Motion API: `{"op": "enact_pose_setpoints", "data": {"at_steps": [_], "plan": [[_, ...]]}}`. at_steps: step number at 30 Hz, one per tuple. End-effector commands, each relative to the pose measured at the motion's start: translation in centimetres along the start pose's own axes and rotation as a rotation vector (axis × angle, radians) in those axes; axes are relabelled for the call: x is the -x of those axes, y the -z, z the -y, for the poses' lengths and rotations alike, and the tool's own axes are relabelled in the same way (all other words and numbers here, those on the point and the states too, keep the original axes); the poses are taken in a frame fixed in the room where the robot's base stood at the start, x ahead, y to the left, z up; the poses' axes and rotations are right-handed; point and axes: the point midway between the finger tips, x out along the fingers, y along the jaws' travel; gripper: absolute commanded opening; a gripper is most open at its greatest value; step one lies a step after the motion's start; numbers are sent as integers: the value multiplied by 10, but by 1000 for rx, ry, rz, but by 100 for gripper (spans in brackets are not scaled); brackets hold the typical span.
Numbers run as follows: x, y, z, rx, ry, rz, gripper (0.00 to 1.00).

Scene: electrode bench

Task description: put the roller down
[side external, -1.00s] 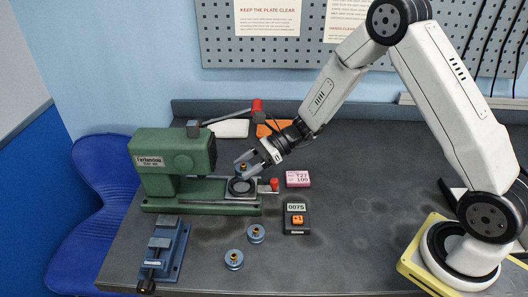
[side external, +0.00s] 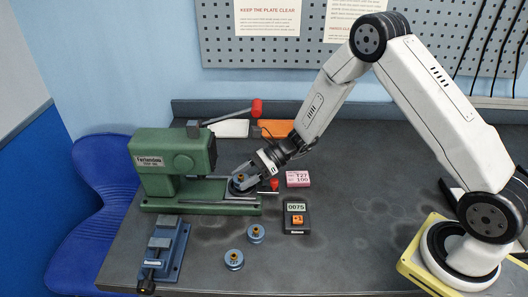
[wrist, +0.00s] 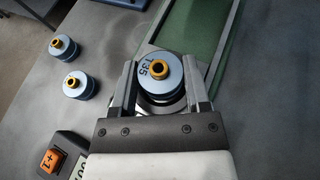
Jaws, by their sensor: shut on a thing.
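The roller (side external: 239,181) is a short blue cylinder with a brass-coloured knob on top. In the wrist view the roller (wrist: 160,76) stands between my fingers, with dark digits on its top. My gripper (side external: 243,185) is shut on it, one finger on each side (wrist: 160,84). The roller is upright at the round seat on the front plate of the green press (side external: 170,165). Its underside is hidden, so I cannot tell whether it touches the seat.
Two similar blue rollers (side external: 256,233) (side external: 234,259) stand on the bench in front. A dark meter (side external: 297,226), a pink box (side external: 298,179) and a red knob (side external: 275,184) are close right of the press. A blue vise (side external: 165,253) sits front left.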

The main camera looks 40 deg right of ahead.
Motion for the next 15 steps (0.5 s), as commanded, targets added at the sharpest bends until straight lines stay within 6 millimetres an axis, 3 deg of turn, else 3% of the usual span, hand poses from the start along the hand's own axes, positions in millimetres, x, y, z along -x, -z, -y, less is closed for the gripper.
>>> {"op": "enact_pose_setpoints", "data": {"at_steps": [15], "plan": [[-2,6,0,0,1,1,0]]}}
